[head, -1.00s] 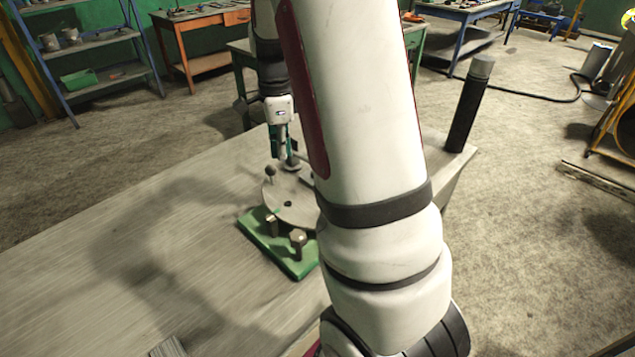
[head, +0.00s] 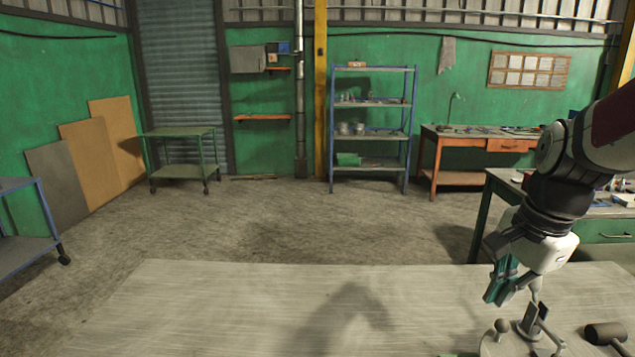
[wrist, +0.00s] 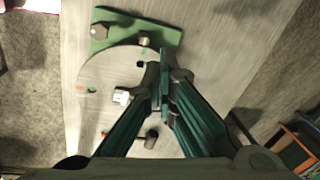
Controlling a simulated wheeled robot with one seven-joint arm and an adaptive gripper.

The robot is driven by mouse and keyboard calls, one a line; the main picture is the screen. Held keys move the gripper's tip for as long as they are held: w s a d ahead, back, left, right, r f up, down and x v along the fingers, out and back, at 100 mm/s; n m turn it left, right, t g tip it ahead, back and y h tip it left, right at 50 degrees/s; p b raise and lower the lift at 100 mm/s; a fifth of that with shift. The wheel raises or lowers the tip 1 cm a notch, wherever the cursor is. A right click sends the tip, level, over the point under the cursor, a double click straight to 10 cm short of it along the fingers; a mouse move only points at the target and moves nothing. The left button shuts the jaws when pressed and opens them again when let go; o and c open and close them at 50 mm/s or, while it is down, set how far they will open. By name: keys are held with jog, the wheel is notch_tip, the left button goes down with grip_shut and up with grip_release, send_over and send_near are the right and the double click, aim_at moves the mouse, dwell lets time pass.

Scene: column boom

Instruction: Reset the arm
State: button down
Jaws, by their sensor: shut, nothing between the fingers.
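My gripper (head: 508,288) is at the right of the head view, above the worktable (head: 230,310), with its green fingers tilted down to the left. In the wrist view its fingertips (wrist: 163,62) are together with nothing between them. Below it is a round metal disc (wrist: 100,75) on a green base plate (wrist: 165,35) with knobs and posts. The disc (head: 497,348) is cut off by the bottom edge of the head view. I cannot tell the exact gap between fingertips and disc.
A dark cylinder (head: 605,333) lies right of the disc. A green-framed bench (head: 600,230) stands behind my arm. A blue shelf rack (head: 372,130), an orange bench (head: 470,140) and a green cart (head: 182,150) line the back. The table's left and middle are clear.

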jog(key=s+a+r+n+t, duration=0.3)
jog(key=s+a+r+n, duration=0.2)
jog(key=s+a+n, duration=0.6)
jog(key=s+n, duration=0.2)
jog(key=n, duration=0.2)
jog(key=shift+s, duration=0.3)
